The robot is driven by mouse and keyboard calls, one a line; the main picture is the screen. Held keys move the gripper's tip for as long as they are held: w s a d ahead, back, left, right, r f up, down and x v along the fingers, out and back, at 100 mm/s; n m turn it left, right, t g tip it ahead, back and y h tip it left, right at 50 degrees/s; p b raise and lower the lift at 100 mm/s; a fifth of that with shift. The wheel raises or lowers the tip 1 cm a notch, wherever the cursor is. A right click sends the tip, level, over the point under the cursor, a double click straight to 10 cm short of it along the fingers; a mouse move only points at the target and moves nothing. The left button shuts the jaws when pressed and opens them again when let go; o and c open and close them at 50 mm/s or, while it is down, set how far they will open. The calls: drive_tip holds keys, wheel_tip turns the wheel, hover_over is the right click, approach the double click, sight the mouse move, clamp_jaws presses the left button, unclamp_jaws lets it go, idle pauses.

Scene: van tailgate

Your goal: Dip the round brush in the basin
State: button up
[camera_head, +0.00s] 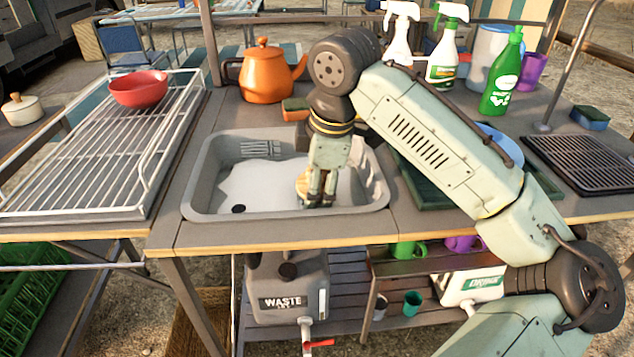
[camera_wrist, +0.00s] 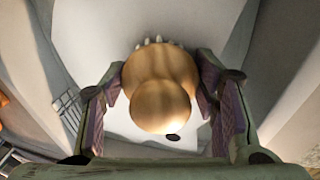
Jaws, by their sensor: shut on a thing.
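The basin (camera_head: 205,212) is a grey rectangular sink set in the table, with pale, water-like content covering much of its floor. My gripper (camera_head: 318,200) points down inside the right part of the basin. It is shut on the round brush (camera_head: 302,186), which has a tan wooden knob. In the wrist view the round brush (camera_wrist: 160,85) sits between the two finger pads of my gripper (camera_wrist: 160,100), with a few pale bristle tips showing past its far edge. Most of the bristles are hidden below the wood. I cannot tell whether they touch the water.
A wire drying rack (camera_head: 95,170) with a red bowl (camera_head: 139,89) stands left. An orange kettle (camera_head: 266,75) and a sponge (camera_head: 295,109) are behind the basin. Spray bottles (camera_head: 445,60) and a green bottle (camera_head: 502,80) stand at back right. A dark ribbed rack (camera_head: 585,163) lies right.

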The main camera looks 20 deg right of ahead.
wheel_tip(320, 180, up, 12)
drive_tip(key=p, duration=1)
idle(0.7)
